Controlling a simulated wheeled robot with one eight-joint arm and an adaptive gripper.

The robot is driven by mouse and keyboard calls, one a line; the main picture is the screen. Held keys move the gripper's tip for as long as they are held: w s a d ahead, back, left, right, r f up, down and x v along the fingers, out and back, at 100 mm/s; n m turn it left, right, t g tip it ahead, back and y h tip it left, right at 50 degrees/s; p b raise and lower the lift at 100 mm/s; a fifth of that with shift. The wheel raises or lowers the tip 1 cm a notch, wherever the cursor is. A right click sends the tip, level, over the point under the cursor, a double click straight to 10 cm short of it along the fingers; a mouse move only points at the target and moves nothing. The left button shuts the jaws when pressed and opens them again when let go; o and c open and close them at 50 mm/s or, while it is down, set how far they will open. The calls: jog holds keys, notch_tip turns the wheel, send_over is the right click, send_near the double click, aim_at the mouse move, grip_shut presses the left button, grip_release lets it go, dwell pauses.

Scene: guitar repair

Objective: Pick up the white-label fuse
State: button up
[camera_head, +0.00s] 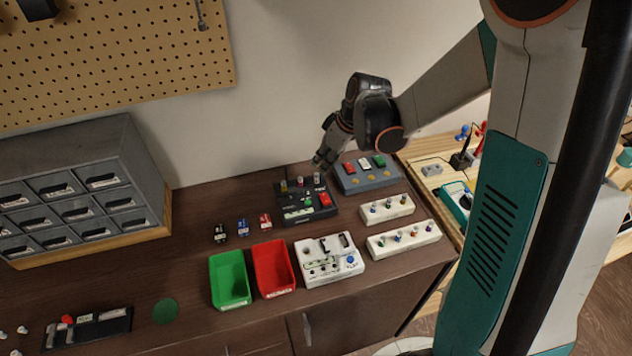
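A black device box (322,212) stands on the dark wooden bench. Three small upright cylinders rise along its back edge: a left one (284,186), a middle one (300,182) and a right one (317,178). They look like fuses, but they are too small for me to tell for sure which has the white label. My gripper (322,164) points down and left, just above and behind the right cylinder. It seems apart from the cylinder, though contact is hard to judge. The view is too small to show whether the fingers are open or shut.
A grey-blue box (369,184) with coloured blocks stands right of the black device. White racks (404,239) with small knobs, a white device (329,271), a green bin (229,279) and a red bin (274,268) are nearer. A grey drawer cabinet (75,195) stands left.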

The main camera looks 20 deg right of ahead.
aim_at(317, 173)
jog(key=shift+b+x, duration=1.25)
jog(key=shift+x, duration=2.05)
jog(key=shift+s+d, duration=0.1)
jog(key=shift+s, duration=0.1)
grip_shut()
